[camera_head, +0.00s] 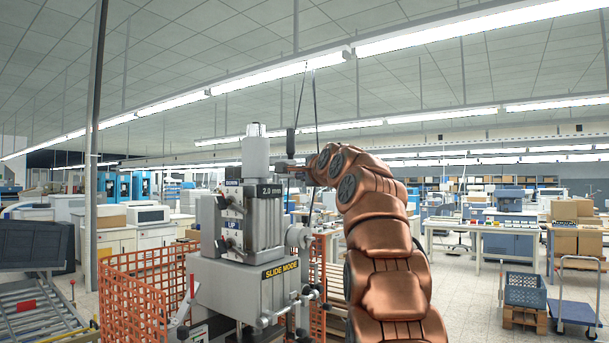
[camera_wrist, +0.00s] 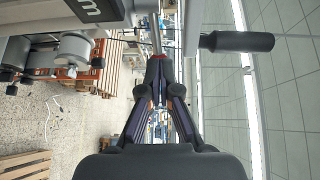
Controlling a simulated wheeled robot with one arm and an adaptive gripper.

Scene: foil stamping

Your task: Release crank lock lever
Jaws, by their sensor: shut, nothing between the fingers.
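The grey stamping machine (camera_head: 235,285) stands left of my arm, with a slide column and a "SLIDE MODE" label on its body. A lever with a black grip (camera_head: 290,141) stands upright beside the column. In the wrist view its black grip (camera_wrist: 237,41) points right from a silver rod. I cannot tell for certain whether this is the crank lock lever. My gripper (camera_wrist: 158,62) is shut and empty, its tips close to the rod below the grip. In the head view my gripper (camera_head: 283,166) is small and partly merged with the machine; contact is unclear.
An orange mesh fence (camera_head: 134,300) runs behind and beside the machine. A round grey knob (camera_wrist: 75,47) projects from the machine in the wrist view. A roller conveyor (camera_head: 38,318) is at the left. Open floor and a blue trolley (camera_head: 574,312) are at the right.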

